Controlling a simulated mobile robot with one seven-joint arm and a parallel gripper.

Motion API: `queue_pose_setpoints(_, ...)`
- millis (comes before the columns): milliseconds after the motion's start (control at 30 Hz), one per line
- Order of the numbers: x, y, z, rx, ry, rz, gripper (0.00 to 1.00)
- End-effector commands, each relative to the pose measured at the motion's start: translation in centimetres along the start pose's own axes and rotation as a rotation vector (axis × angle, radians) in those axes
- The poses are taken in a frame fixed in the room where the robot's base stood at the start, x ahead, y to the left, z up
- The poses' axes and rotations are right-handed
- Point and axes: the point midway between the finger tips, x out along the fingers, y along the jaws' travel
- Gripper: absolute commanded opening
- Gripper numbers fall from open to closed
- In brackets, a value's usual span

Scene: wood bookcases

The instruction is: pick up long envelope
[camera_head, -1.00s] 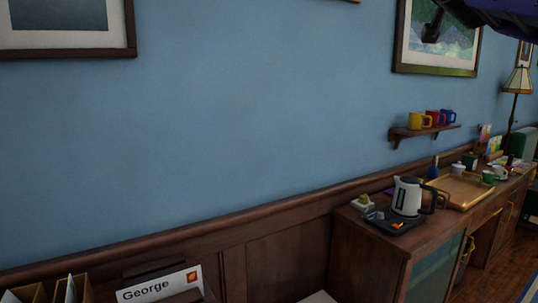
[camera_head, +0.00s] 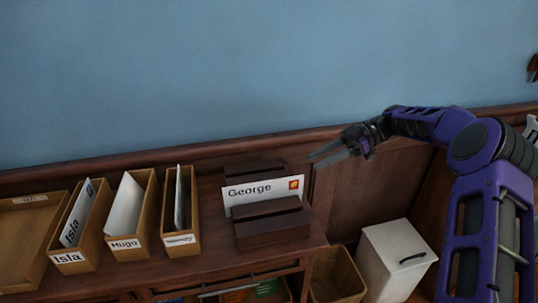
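A long white envelope (camera_head: 263,194) marked "George", with an orange stamp at its right end, stands upright in a dark wooden holder (camera_head: 272,232) on top of the wood cabinet. The holder's front block hides part of its lower edge. My gripper (camera_head: 312,160) is to the right of the envelope and higher in the picture, in front of the wall panelling, with its fingers pointing left. It appears apart from the envelope and holds nothing that I can see. The fingers show nearly edge-on, so their gap is unclear.
Wooden letter boxes labelled Isla (camera_head: 80,226), Hugo (camera_head: 133,219) and one with a hard-to-read label (camera_head: 181,213) stand left of the holder, with envelopes inside. A wooden tray (camera_head: 24,240) is farther left. A white lidded bin (camera_head: 396,262) and an open bin (camera_head: 336,275) stand right of the cabinet.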

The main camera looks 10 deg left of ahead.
Motion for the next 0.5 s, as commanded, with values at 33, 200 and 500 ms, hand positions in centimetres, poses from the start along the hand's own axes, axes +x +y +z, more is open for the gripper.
queue_pose_setpoints(33,0.4,-0.1,-0.6,-0.016,0.012,-0.007,0.40)
queue_pose_setpoints(200,3.6,-0.1,-0.8,-0.019,0.015,-0.010,0.40)
queue_pose_setpoints(500,9.8,-0.1,-0.8,-0.018,0.014,-0.006,0.40)
